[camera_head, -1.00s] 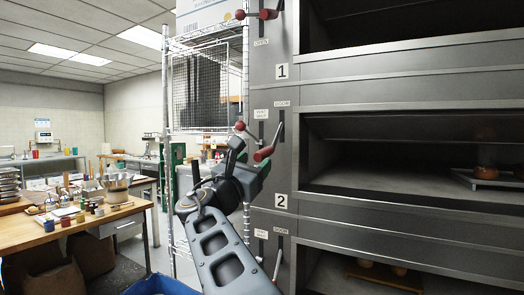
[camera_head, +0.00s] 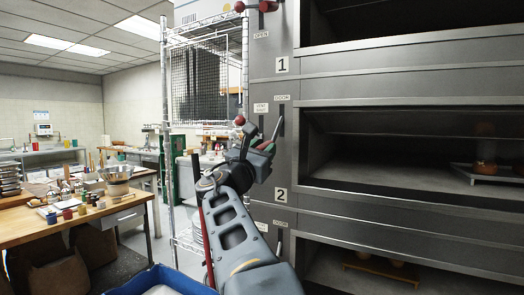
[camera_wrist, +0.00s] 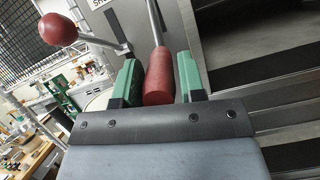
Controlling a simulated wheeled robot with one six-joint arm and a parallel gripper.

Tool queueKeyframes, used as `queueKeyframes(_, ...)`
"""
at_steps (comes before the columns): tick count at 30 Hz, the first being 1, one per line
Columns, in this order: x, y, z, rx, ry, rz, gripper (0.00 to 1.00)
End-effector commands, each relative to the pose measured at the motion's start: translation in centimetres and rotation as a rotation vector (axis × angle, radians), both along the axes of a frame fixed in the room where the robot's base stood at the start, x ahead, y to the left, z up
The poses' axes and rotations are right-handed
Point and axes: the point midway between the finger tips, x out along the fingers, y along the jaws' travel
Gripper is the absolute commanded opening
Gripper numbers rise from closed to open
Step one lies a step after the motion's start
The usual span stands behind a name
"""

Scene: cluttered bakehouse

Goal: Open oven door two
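The steel deck oven (camera_head: 420,88) fills the right side, with number plates 1 (camera_head: 281,65) and 2 (camera_head: 281,195). Between the plates, a lever marked DOOR (camera_head: 279,122) comes down to a red grip. In the wrist view, the red grip (camera_wrist: 159,78) lies between my gripper's (camera_wrist: 160,75) two green fingers, very close to both. Whether they press on it is unclear. The oven opening (camera_head: 380,165) beside the lever shows its dark interior.
A second lever with a red ball (camera_wrist: 57,28) is just left of my gripper. A wire rack (camera_head: 168,140) stands left of the oven. A wooden table (camera_head: 120,205) with bowls and jars is further left. A blue bin (camera_head: 125,283) is at the bottom edge.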

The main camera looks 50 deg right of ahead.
Motion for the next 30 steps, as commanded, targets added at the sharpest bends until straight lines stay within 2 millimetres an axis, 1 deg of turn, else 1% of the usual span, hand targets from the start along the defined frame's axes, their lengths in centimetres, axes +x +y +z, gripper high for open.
queueKeyframes(1, 0.0, 0.0, 0.0, 0.000, 0.000, 0.000, 0.32)
queueKeyframes(2, 0.0, 0.0, 0.0, 0.000, 0.000, 0.000, 0.29)
queueKeyframes(11, 0.0, 0.0, 0.0, 0.000, 0.000, 0.000, 0.00)
queueKeyframes(17, 0.0, 0.0, -0.1, 0.001, 0.000, 0.000, 0.00)
queueKeyframes(20, 0.1, -0.4, -0.9, 0.001, 0.001, -0.002, 0.00)
queueKeyframes(24, 0.4, -1.6, -2.8, 0.006, 0.002, -0.005, 0.00)
queueKeyframes(26, 0.5, -2.2, -3.4, 0.006, 0.003, -0.006, 0.00)
queueKeyframes(28, 0.6, -2.7, -3.5, 0.007, 0.003, -0.006, 0.00)
queueKeyframes(30, 0.6, -2.7, -3.3, 0.006, 0.003, -0.005, 0.00)
